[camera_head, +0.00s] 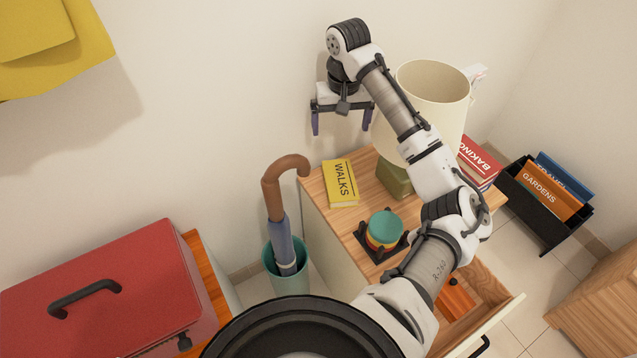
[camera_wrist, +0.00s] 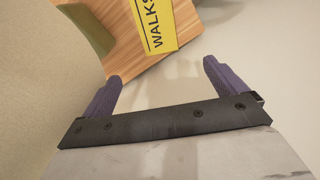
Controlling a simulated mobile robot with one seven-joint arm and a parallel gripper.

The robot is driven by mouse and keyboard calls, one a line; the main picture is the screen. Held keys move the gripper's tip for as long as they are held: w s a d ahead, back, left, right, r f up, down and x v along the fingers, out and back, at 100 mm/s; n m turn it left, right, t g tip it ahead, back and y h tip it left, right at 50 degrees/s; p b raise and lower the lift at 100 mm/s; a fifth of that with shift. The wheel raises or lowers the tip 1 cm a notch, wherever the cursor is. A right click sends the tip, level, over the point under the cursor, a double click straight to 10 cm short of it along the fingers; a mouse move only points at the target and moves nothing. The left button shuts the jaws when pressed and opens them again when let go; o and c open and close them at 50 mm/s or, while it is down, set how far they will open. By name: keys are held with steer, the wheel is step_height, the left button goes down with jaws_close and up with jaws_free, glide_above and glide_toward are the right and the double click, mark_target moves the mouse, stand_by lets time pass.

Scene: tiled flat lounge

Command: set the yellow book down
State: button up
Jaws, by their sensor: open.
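The yellow book (camera_head: 341,184), lettered "WALKS", lies flat on the wooden top of the cabinet (camera_head: 321,203), near its back left corner. My gripper (camera_head: 341,122) is open and empty, raised above and behind the book, close to the wall, with its purple fingers apart. In the wrist view the book (camera_wrist: 155,25) shows beyond the gap between the fingertips (camera_wrist: 160,72), apart from them. Part of the book is cut off by the top edge of that view.
A lamp with a cream shade (camera_head: 434,95), coasters in a black holder (camera_head: 383,229) and red books (camera_head: 478,162) share the cabinet top. An open drawer (camera_head: 490,328) juts out in front. An umbrella (camera_head: 281,230) stands in a teal bin (camera_head: 290,281) at left. A red box (camera_head: 110,290) is nearer.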

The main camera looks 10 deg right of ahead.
steer(key=b, duration=0.5)
glide_toward(338, 170)
step_height(338, 170, down, 9)
steer(key=shift+c, duration=0.5)
steer(key=c, duration=1.2)
steer(key=shift+r, duration=0.1)
